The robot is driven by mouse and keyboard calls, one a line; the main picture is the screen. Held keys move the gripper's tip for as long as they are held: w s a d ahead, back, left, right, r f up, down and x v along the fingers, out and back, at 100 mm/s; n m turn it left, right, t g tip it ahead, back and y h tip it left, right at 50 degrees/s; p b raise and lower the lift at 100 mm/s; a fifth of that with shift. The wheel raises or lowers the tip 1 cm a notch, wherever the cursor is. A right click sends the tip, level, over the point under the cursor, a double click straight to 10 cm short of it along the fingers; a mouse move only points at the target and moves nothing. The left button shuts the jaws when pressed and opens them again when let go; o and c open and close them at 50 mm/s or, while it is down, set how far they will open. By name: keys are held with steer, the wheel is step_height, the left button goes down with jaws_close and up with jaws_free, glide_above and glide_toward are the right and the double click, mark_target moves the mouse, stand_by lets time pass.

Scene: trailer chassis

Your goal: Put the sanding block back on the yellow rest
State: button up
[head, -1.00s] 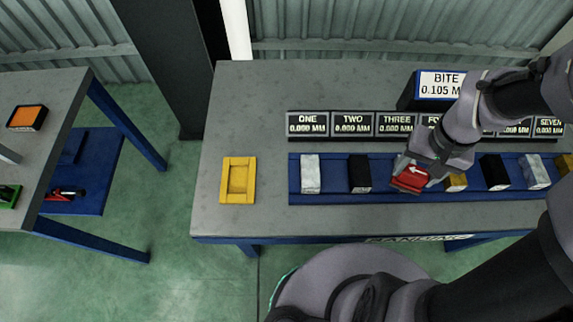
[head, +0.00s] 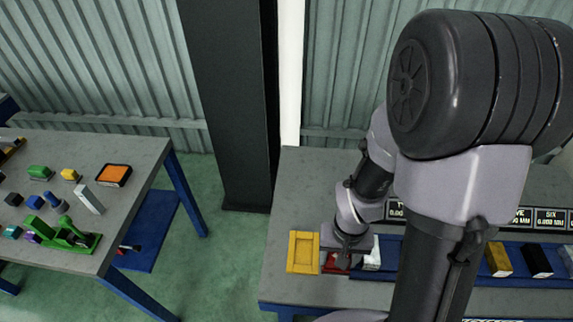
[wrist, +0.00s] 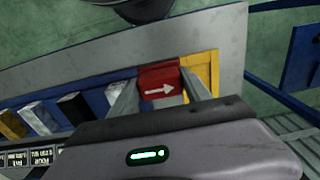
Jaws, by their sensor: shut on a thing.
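The sanding block is red with a white arrow on top; in the wrist view the block (wrist: 159,82) sits between the two fingers of my gripper (wrist: 160,97). In the head view the red block (head: 336,263) shows partly under my gripper (head: 345,256), just right of the yellow rest. The yellow rest (head: 303,253) is a rectangular frame at the left of the grey bench, with its recess empty. It also shows in the wrist view (wrist: 207,67), partly behind the block and a finger. I cannot tell the block's height above the bench.
A blue tray (head: 462,262) holds several blocks, including a white one (head: 373,254) close right of my gripper. Number displays (head: 551,219) stand behind it. My arm hides the tray's middle. A side table (head: 130,153) with small parts stands at the left.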

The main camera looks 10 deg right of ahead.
steer(key=shift+w+a+f+b, duration=0.8)
steer(key=shift+w+a, duration=0.2)
steer(key=shift+w, duration=0.45)
steer(key=shift+w+a+f+b, duration=0.7)
steer(key=shift+w+a, duration=0.35)
steer(key=shift+w, duration=0.35)
steer(key=shift+w+a+f+b, duration=0.7)
steer(key=shift+w+a+f, duration=0.25)
steer(key=shift+w, duration=0.5)
steer(key=shift+s, duration=0.1)
steer(key=shift+f+b, duration=0.25)
steer(key=shift+b, duration=0.1)
steer(key=o, duration=1.3)
steer(key=shift+r, duration=0.1)
